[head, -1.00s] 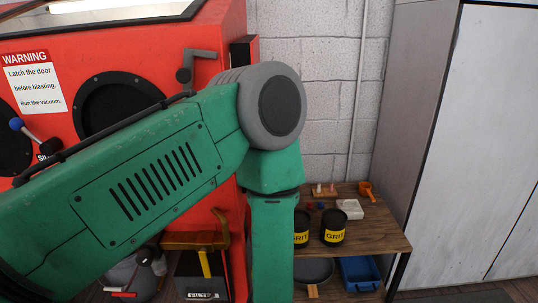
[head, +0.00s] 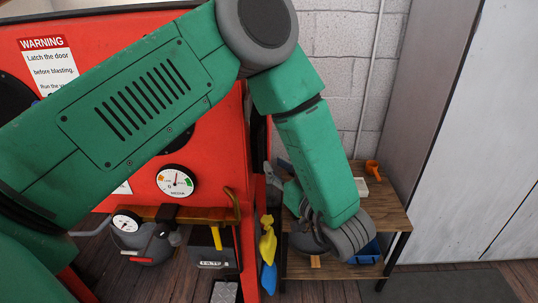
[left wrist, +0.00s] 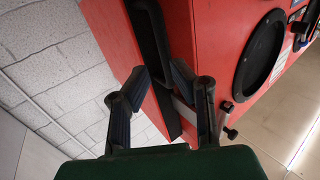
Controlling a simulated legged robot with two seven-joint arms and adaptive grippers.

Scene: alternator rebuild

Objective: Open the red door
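The red blast cabinet (head: 226,137) fills the left of the head view, partly hidden by my green left arm. Its red side panel (left wrist: 112,35) shows in the left wrist view, with a long black upright bar or edge strip (left wrist: 153,40). I cannot tell exactly where the door's outline runs. My left gripper (head: 276,172) is low at the cabinet's right side, partly hidden behind its wrist. In the left wrist view the gripper (left wrist: 160,72) has its fingers apart, with the black strip visible between and beyond them. Contact cannot be told. A grey lever (left wrist: 184,112) shows behind the right finger.
A wooden shelf (head: 385,215) stands right of the cabinet, under my left wrist, with a blue bin (head: 368,252) below. Yellow and blue cloths or gloves (head: 267,245) hang at the cabinet's side. A tall grey locker (head: 470,140) stands at right. A block wall is behind.

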